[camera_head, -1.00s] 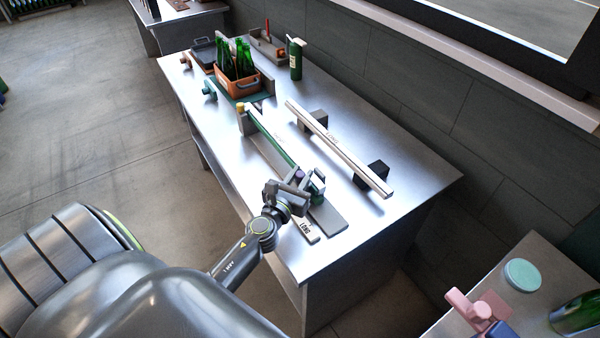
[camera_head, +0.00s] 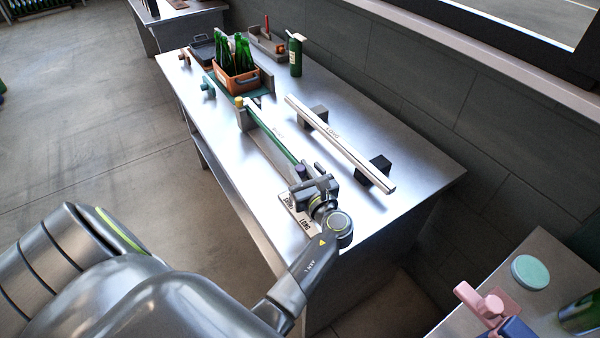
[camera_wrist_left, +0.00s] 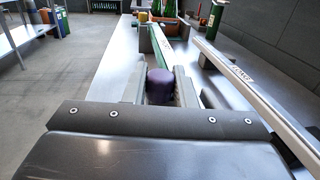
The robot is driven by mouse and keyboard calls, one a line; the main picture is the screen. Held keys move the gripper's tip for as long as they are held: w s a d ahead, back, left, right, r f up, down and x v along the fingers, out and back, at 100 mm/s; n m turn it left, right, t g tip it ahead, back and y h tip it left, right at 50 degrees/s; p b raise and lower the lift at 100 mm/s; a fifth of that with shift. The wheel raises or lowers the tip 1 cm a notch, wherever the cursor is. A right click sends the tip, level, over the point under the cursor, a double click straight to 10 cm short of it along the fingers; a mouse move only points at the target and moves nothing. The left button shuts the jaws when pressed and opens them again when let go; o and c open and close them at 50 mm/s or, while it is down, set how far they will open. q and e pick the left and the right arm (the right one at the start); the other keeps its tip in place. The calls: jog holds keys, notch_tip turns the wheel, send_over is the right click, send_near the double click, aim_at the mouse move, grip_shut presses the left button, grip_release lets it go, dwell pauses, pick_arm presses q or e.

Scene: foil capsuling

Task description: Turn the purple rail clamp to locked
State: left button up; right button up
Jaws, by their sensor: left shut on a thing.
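The purple rail clamp (camera_head: 301,169) is at the near end of the green rail (camera_head: 272,133) on the steel bench. In the left wrist view its rounded purple knob (camera_wrist_left: 159,86) stands between the two fingers. My left gripper (camera_head: 305,178) is shut on it, with the wrist on the near right side of the clamp. The gripper hides most of the clamp's base, so I cannot tell its lock position. My right gripper is not in view.
A yellow knob (camera_head: 239,102) sits at the rail's far end. A long pale bar (camera_head: 340,145) lies on black blocks to the right. An orange crate (camera_head: 236,86) of green bottles stands farther back. The bench's near right corner is clear.

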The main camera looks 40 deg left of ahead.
pick_arm(q)
jog(key=shift+n+g+y, duration=0.5)
jog(key=shift+n+g, duration=0.2)
jog(key=shift+g, duration=0.2)
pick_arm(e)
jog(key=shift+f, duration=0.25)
pick_arm(q)
jog(key=shift+g, duration=0.3)
jog(key=o, duration=1)
